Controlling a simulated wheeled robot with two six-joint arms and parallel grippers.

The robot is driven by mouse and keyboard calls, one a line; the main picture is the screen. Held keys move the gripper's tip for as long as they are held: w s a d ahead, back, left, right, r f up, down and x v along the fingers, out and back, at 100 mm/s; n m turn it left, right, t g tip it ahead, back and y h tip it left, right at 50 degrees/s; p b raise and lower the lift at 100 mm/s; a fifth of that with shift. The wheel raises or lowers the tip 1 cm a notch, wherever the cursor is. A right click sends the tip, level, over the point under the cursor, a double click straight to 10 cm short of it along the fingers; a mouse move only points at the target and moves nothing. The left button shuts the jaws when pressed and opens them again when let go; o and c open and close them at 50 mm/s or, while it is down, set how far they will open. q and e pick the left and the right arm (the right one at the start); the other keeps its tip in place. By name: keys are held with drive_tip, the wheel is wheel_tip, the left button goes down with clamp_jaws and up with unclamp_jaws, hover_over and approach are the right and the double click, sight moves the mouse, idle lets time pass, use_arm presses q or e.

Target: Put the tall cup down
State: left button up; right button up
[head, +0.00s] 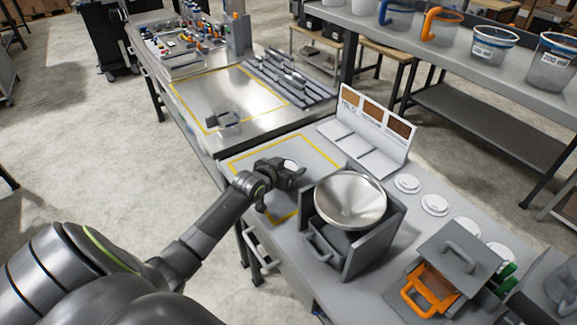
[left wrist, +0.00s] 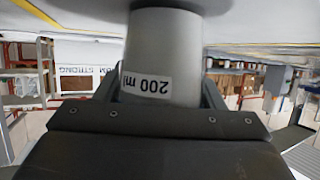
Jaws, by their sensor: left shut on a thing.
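My left gripper (head: 284,180) is shut on a grey cup labelled 200 ml (left wrist: 165,50), which I take as the tall cup. In the left wrist view the cup stands between the fingers and its label reads upside down. In the head view only a small pale part of the cup (head: 291,164) shows past the gripper. The gripper is over the yellow-outlined area (head: 240,161) of the near table. Whether the cup's base touches the surface cannot be told. My right gripper is not in view.
A dark dispenser with a steel bowl (head: 350,198) stands close right of the gripper. A white panel (head: 372,125) stands behind it. White discs (head: 434,204) and a dispenser with an orange handle (head: 424,293) are farther right. Cups (head: 490,48) stand on the back shelf.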

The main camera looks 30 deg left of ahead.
use_arm(q)
drive_tip(key=o, duration=1.2)
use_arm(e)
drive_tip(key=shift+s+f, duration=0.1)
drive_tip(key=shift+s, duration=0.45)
use_arm(q)
drive_tip(key=v, duration=1.2)
drive_tip(key=shift+b, duration=0.35)
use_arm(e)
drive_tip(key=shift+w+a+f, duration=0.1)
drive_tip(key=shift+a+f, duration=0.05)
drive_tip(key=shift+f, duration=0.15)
